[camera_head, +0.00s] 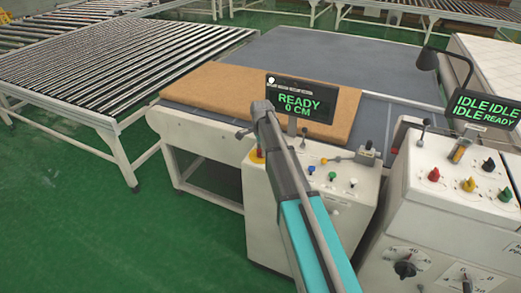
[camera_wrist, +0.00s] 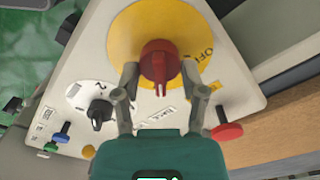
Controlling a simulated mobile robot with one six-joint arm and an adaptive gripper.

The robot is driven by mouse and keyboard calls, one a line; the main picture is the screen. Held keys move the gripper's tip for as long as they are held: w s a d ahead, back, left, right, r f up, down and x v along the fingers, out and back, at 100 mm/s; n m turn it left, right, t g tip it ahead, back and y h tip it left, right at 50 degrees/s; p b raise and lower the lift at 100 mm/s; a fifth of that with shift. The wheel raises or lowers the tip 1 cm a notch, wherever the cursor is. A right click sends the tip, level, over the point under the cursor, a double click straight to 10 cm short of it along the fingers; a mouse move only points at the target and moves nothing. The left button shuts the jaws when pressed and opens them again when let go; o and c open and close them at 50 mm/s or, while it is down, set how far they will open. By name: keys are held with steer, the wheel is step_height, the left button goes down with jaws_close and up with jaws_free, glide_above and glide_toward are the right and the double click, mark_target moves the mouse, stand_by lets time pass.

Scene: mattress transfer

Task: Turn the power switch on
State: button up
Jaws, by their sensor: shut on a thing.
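The power switch is a red rotary knob (camera_wrist: 158,58) on a yellow round plate (camera_wrist: 120,30) in the wrist view. The word OFF is printed on the plate to the right of the knob. The knob's white mark points toward the bottom of the picture. My gripper (camera_wrist: 160,72) has one finger on each side of the knob and is shut on it. In the head view, a piece of the yellow plate (camera_head: 257,156) shows beside my arm, on the left control cabinet (camera_head: 262,215). My arm hides the knob there.
Near the switch are a black selector (camera_wrist: 100,110), a red button (camera_wrist: 227,131), and blue and green buttons. A display (camera_head: 299,100) reads READY 0 CM. A brown mattress (camera_head: 210,85) lies behind the cabinet. A second control cabinet (camera_head: 425,215) stands to the right.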

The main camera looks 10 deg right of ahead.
steer(key=shift+w+a+m, duration=0.15)
steer(key=shift+m, duration=0.25)
steer(key=o, duration=1.2)
steer(key=shift+c, duration=0.2)
steer(key=shift+r, duration=0.1)
